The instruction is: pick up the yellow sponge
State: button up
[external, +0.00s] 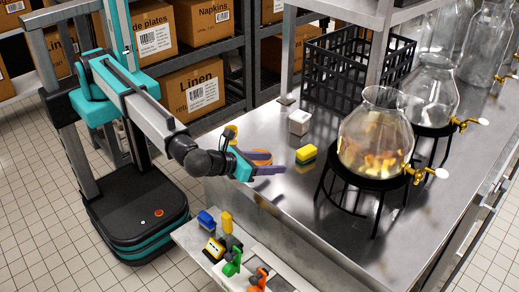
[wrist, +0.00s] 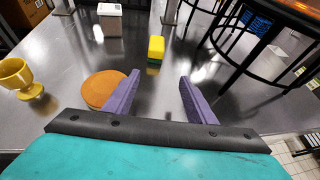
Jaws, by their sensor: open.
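The yellow sponge (external: 306,152) lies on the steel counter, left of the glass dispenser on its black stand. It has a green lower layer. In the wrist view the sponge (wrist: 156,47) is ahead of my gripper (wrist: 160,82), beyond the gap between its purple fingers and a little left of the gap's centre. My gripper (external: 273,165) also shows in the external view, over the counter's left edge and left of the sponge. It is open, with nothing between the fingers, and apart from the sponge.
An orange-brown disc (wrist: 103,89) lies beside the left finger. A yellow cup (wrist: 20,77) stands farther left. A white box (external: 299,122) is behind the sponge. The glass dispenser (external: 375,135) on a black stand is to its right. A black crate (external: 355,70) stands farther back.

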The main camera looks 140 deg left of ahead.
aim_at(307, 153)
jog(key=a, duration=0.3)
jog(key=shift+w+r+g+y, duration=0.15)
jog(key=shift+r+g+y, duration=0.15)
jog(key=shift+r+g, duration=0.1)
jog(key=shift+a, duration=0.2)
jog(key=shift+p+x, duration=1)
jog(key=shift+x, duration=3.15)
jog(key=shift+a, duration=0.1)
jog(key=p+x, duration=0.2)
jog(key=x, duration=0.2)
jog(key=shift+a, duration=0.1)
jog(key=shift+a+f, duration=0.2)
jog(key=shift+a, duration=0.2)
